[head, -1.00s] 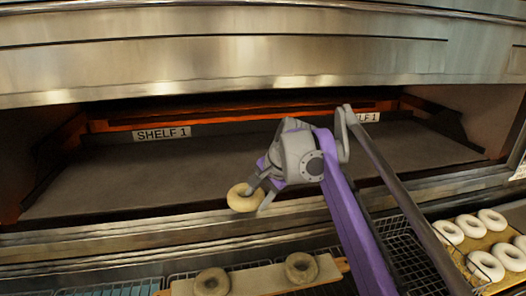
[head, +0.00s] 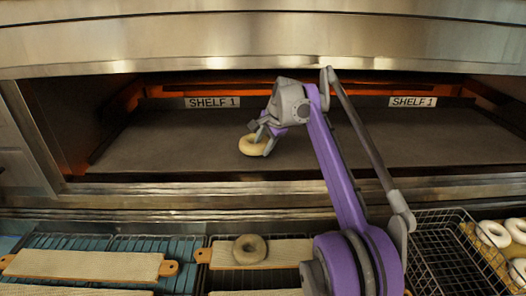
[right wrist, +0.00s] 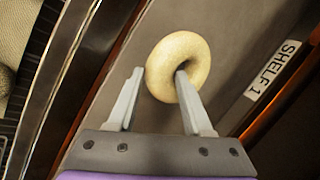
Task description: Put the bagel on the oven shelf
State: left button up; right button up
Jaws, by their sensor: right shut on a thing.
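The pale bagel (head: 252,146) is inside the oven opening, over the front part of the grey oven shelf (head: 400,150). I cannot tell whether it touches the shelf. My right gripper (head: 262,139) is shut on the bagel's ring. In the right wrist view the bagel (right wrist: 160,65) is between the fingertips of the gripper (right wrist: 158,85), with one finger at its hole and the other at its outer side. The shelf surface (right wrist: 235,70) lies behind it there. My left gripper is not in view.
White "SHELF 1" labels (head: 212,102) mark the back of the shelf, which is otherwise bare. A metal sill (head: 130,196) runs along the front. Below are wooden boards (head: 85,264), one bearing another bagel (head: 250,249), and a wire basket (head: 445,245) at right.

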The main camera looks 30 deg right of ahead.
notch_tip(320, 180, down, 3)
jog(key=shift+w+r+b, duration=0.1)
jog(key=shift+w+b, duration=0.05)
jog(key=shift+b, duration=0.2)
jog(key=shift+f, duration=0.4)
jog(key=shift+r, duration=0.1)
jog(key=shift+f, duration=0.2)
jog(key=o, duration=1)
jog(key=shift+c, duration=0.2)
jog(key=shift+r, duration=0.1)
